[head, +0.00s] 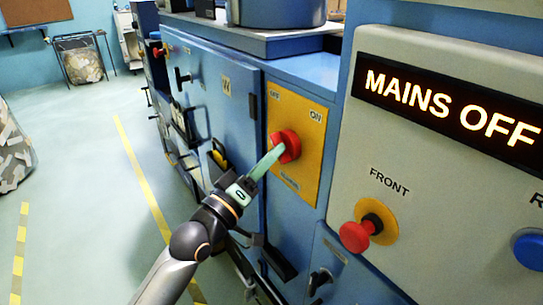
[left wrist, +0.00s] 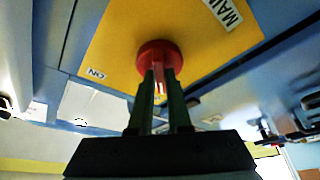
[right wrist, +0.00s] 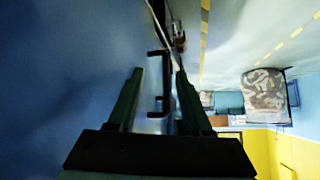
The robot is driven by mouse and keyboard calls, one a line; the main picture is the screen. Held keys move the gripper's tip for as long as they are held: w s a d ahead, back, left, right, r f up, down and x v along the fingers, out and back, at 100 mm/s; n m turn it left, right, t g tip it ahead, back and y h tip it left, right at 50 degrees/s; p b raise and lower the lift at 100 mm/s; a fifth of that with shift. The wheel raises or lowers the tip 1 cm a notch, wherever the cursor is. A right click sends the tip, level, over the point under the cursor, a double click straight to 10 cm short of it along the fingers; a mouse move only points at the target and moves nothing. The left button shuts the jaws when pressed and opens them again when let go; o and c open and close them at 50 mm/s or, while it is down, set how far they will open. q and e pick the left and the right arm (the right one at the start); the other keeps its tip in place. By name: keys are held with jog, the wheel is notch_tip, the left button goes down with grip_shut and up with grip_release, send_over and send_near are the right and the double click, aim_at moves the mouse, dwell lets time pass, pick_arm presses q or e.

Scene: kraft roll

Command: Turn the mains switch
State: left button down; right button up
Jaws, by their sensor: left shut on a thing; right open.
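In the left wrist view, both fingers (left wrist: 159,85) close on the grip of the red knob (left wrist: 158,56). A lit display (head: 450,105) reads MAINS OFF. My right gripper (right wrist: 153,85) is open and empty in the right wrist view, near a blue surface with a dark handle (right wrist: 160,85). It does not show in the head view.
A red push button (head: 356,235) labelled FRONT and a blue button (head: 529,249) sit on the grey panel at right. A blue cabinet door (head: 215,90) with handles stands left of the switch. The floor (head: 90,180) at left is open, with yellow lines.

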pick_arm(q)
jog(key=m+g+h, duration=0.2)
jog(key=m+g, duration=0.1)
jog(key=m, duration=0.5)
jog(key=m+g+h+b, duration=0.1)
jog(key=m+g+h, duration=0.1)
jog(key=m, duration=0.7)
jog(key=w+m+g+h, duration=0.1)
jog(key=m+g+h, duration=0.2)
jog(key=m, duration=0.5)
jog(key=shift+a+g, duration=0.4)
jog(key=shift+g, duration=0.4)
jog(key=shift+m, duration=0.4)
